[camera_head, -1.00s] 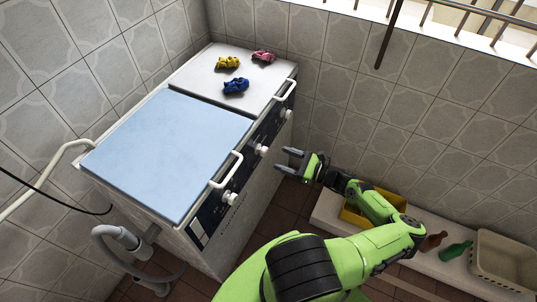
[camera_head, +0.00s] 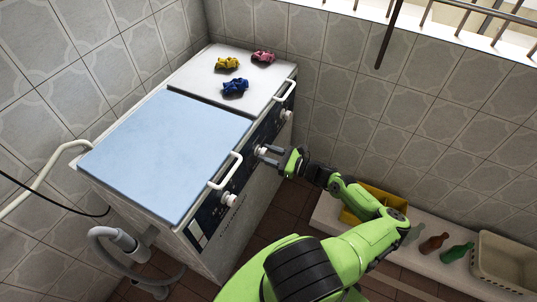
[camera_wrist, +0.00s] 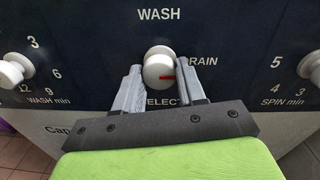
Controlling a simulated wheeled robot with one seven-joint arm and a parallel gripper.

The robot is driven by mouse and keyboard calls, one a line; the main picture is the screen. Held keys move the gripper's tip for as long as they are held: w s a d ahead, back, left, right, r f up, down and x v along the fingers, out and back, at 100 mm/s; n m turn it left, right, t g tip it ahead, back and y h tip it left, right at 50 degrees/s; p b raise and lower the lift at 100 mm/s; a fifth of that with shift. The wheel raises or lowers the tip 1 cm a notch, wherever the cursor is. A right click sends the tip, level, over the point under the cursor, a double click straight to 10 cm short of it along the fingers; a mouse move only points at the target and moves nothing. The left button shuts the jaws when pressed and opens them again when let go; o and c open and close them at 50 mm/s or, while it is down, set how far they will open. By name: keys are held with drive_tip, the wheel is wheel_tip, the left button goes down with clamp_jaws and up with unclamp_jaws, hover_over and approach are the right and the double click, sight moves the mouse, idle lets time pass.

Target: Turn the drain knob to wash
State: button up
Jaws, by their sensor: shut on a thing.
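The drain knob (camera_wrist: 158,70) is a round white knob in the middle of the dark control panel in the wrist view. Its red mark points right, toward the word DRAIN, and the word WASH stands above it. My gripper (camera_wrist: 160,80) has its two grey fingers at the left and right sides of the knob, shut on it. In the head view my gripper (camera_head: 266,154) reaches the front panel of the washing machine (camera_head: 165,140) from the right, and its fingers partly hide the knob.
In the wrist view a wash timer knob (camera_wrist: 12,72) is at the left and a spin timer knob (camera_wrist: 312,66) at the right. White lid handles (camera_head: 228,172) jut out above the panel. A yellow crate (camera_head: 358,208) and bottles (camera_head: 433,243) stand on a low ledge at the right.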

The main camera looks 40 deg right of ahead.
drive_tip(key=shift+n, duration=0.3)
drive_tip(key=shift+n+h+b, duration=0.4)
drive_tip(key=shift+n+b, duration=0.85)
drive_tip(key=shift+n, duration=7.15)
drive_tip(key=o, duration=1.1)
drive_tip(key=shift+c, duration=0.2)
